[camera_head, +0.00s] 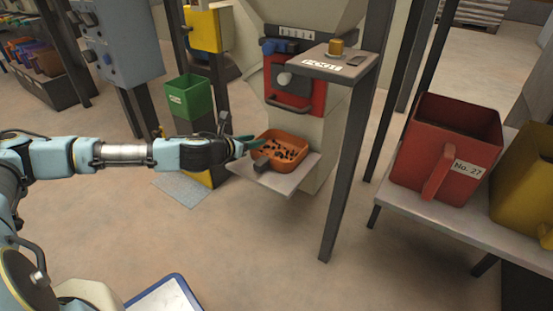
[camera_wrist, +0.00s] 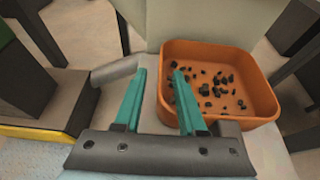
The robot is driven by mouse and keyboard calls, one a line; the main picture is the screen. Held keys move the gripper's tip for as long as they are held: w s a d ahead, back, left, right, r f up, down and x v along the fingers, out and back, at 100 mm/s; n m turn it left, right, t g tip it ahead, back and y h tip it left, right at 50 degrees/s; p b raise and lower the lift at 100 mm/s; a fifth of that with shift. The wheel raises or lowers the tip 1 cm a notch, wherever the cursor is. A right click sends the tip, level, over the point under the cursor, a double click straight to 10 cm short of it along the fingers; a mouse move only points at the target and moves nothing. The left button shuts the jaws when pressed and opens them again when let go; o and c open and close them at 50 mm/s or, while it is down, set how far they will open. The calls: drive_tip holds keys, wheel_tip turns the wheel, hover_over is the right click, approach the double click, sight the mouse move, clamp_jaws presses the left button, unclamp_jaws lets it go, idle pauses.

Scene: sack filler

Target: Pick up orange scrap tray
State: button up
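The orange scrap tray (camera_head: 290,166) sits on a pale shelf (camera_head: 262,181) below the filler's red panel. Several small black scraps lie in it. In the wrist view the tray (camera_wrist: 212,52) fills the right half. My gripper (camera_head: 245,143) is at the tray's left side in the head view. In the wrist view my gripper (camera_wrist: 159,72) has its two teal fingers apart. The left finger is outside the tray and the right finger overlaps its inside, with the left wall showing between them. I cannot tell whether either finger touches the wall.
A green bin (camera_head: 188,98) stands behind my arm. A dark post (camera_head: 347,165) rises right of the tray. A red bin (camera_head: 440,150) and a yellow bin (camera_head: 525,185) stand on a table at right. The floor in front is mostly clear.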

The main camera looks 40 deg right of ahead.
drive_tip(key=shift+x, duration=0.9)
clamp_jaws()
idle(0.8)
